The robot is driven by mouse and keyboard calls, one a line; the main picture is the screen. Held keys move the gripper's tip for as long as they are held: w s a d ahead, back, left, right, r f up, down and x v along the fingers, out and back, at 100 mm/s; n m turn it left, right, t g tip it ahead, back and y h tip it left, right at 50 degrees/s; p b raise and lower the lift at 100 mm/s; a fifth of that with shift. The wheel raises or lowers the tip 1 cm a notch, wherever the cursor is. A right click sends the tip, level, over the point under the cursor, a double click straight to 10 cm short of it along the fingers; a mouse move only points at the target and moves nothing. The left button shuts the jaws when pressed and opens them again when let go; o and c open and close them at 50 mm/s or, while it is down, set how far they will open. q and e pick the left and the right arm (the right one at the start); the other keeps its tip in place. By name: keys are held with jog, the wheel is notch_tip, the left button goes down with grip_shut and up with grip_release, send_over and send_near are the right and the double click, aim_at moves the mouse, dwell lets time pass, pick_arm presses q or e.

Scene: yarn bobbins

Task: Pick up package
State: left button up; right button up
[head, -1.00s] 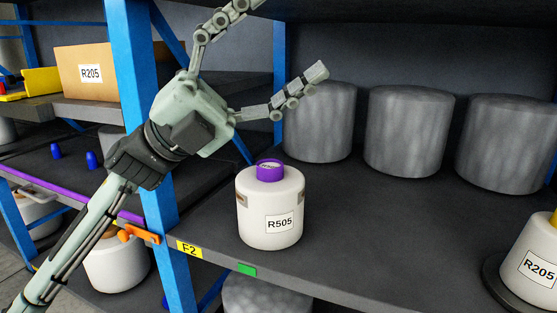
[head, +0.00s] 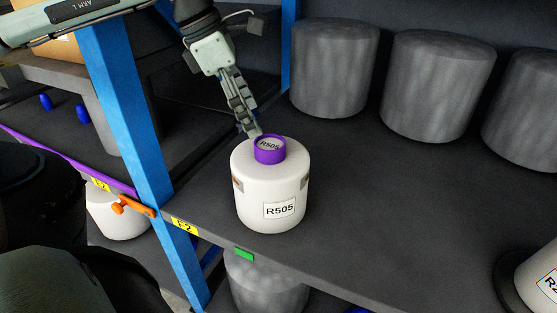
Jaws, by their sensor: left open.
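The package is a white yarn bobbin (head: 262,215) with an R505 label on its side. It stands upright on the dark shelf near the front edge. A purple core (head: 270,151) sticks up from its top and carries a small R505 label. My left gripper (head: 254,132) is above and just behind the core, pointing down. Its fingers are seen nearly edge-on and one hides the other. The fingertips are at or very close to the core's rim; I cannot tell whether they touch it. My right gripper is not in view.
Several grey bobbins (head: 334,70) stand along the back of the shelf (head: 400,210). A blue upright (head: 125,120) rises left of the package. Another white bobbin (head: 543,275) is cut off at the right edge. The shelf right of the package is clear.

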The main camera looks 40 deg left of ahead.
aim_at(266, 142)
pick_arm(q)
jog(key=x, duration=0.6)
jog(key=shift+s+d+f+p, duration=0.2)
jog(key=shift+s+d+p, duration=0.1)
jog(key=shift+d, duration=0.1)
jog(key=shift+c, duration=0.3)
grip_shut()
jog(key=shift+w+r, duration=0.1)
jog(key=shift+r, duration=0.05)
